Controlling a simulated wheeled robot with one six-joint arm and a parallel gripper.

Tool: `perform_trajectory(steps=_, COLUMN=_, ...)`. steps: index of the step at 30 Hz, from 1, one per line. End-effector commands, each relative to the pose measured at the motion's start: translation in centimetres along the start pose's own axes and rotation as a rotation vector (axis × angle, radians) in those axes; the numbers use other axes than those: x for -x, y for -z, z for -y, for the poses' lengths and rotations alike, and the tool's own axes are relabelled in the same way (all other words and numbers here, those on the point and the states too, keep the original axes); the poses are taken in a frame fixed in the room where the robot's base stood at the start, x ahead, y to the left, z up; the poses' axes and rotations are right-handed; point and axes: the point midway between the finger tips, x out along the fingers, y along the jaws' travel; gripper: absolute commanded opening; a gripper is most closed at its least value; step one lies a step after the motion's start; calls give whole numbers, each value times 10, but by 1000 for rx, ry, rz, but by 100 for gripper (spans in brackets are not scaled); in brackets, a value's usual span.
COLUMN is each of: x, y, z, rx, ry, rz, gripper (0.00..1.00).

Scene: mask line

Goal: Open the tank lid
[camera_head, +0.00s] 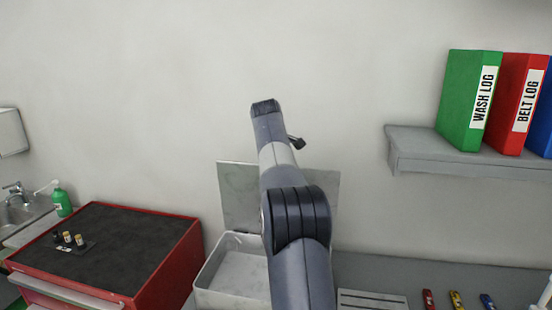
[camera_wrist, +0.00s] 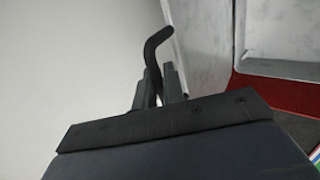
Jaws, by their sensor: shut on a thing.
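The tank (camera_head: 204,290) is a pale grey open-topped box right of the red cabinet. Its lid (camera_head: 238,190) is a flat grey panel standing upright at the tank's back, against the wall. My arm covers the middle of both. In the wrist view, my gripper (camera_wrist: 158,86) is shut on a black bent rod (camera_wrist: 156,45), which sticks out past the fingertips. I cannot tell whether the rod is joined to the lid. Grey metal panels (camera_wrist: 200,40) show right of the fingers. In the head view my gripper is hidden.
A sink (camera_head: 15,208) and green soap bottle (camera_head: 62,203) are farther left. A wall shelf (camera_head: 420,165) with binders (camera_head: 468,100) is at the right.

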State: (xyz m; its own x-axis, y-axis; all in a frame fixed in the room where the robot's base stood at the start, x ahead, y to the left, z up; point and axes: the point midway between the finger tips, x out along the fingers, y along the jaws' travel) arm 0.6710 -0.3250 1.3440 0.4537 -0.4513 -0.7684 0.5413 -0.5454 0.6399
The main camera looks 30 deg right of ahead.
Motion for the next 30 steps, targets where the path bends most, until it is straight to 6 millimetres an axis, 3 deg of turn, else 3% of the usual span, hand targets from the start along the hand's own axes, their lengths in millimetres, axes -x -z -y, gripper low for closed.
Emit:
perform_trajectory(steps=23, x=-7, y=-1, z=-4, rx=-1, ry=30, rz=3, gripper=0)
perform_trajectory(steps=24, x=-7, y=-1, z=-4, rx=-1, ry=30, rz=3, gripper=13)
perform_trajectory(steps=30, x=-6, y=0, z=-5, rx=-1, ry=28, rz=2, gripper=28)
